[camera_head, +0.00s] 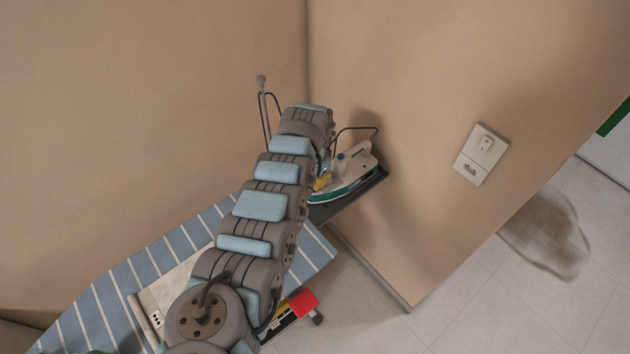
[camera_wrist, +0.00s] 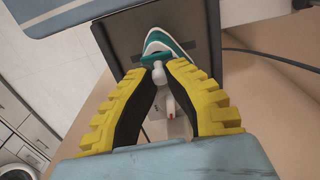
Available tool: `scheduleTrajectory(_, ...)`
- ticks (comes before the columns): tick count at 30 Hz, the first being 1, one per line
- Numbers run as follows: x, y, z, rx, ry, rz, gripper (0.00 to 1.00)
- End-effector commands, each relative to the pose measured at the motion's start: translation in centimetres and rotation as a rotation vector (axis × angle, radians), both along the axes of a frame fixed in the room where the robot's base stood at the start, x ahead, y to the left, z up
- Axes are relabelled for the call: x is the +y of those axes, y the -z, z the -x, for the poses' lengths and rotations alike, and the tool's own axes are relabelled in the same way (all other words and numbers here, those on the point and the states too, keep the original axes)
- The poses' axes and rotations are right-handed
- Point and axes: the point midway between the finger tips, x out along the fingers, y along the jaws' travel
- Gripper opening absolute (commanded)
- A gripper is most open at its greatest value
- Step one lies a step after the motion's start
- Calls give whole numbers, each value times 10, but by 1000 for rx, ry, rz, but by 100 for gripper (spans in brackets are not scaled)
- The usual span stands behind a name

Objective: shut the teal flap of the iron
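The white and teal iron (camera_head: 347,172) rests on a dark grey iron rest beside the wall in the head view. In the wrist view, the iron's teal-edged front (camera_wrist: 163,41) shows beyond my fingers. My gripper (camera_wrist: 161,67) has yellow, dark-padded fingers, partly apart, with their tips close to the iron. A small white part and some teal of the iron show between the tips; I cannot tell whether they touch. In the head view my arm hides most of the gripper; a bit of yellow (camera_head: 321,183) shows by the iron.
The dark iron rest (camera_head: 375,180) juts from the end of the striped blue ironing board (camera_head: 135,262). A dark cord (camera_wrist: 270,58) runs to the right in the wrist view. Walls stand close behind. A socket plate (camera_head: 481,153) is on the right wall. Open floor lies lower right.

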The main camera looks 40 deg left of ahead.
Motion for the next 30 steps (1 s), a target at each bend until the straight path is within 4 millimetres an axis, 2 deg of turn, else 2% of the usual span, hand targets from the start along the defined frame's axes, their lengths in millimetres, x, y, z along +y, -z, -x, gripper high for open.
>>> scheduleTrajectory(11,0,-3,0,-24,1,4,0)
scheduleTrajectory(30,-1,-1,4,-185,2,32,0)
